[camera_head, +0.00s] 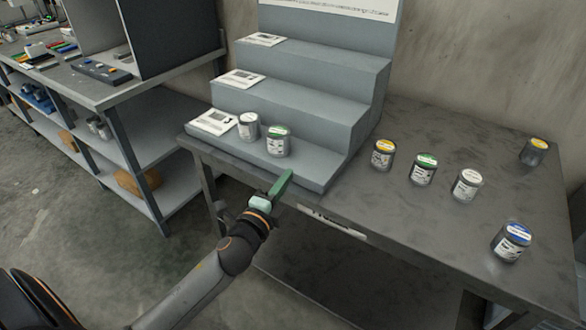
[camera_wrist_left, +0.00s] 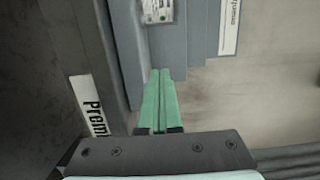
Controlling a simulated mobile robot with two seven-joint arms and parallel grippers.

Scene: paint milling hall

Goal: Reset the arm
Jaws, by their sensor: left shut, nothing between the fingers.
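My left arm comes in from the lower left in the head view. Its left gripper (camera_head: 284,180), with green fingers, is in front of the lowest step of a grey stepped stand (camera_head: 310,172). The fingers are shut and empty. In the left wrist view the gripper (camera_wrist_left: 161,75) shows both green fingers close together, with the stand (camera_wrist_left: 180,55) beyond them. A green-lidded can (camera_head: 278,141) stands on the lowest step just beyond the fingertips, apart from them. A white-lidded can (camera_head: 248,126) stands to its left. My right gripper is not in view.
The dark table (camera_head: 420,225) holds a yellow-lidded can (camera_head: 383,155), a green-lidded can (camera_head: 423,170), a white-lidded can (camera_head: 466,186), a blue-lidded can (camera_head: 510,243) and another yellow-lidded can (camera_head: 535,152). White cards lie on the steps. A shelf bench (camera_head: 140,92) stands at left.

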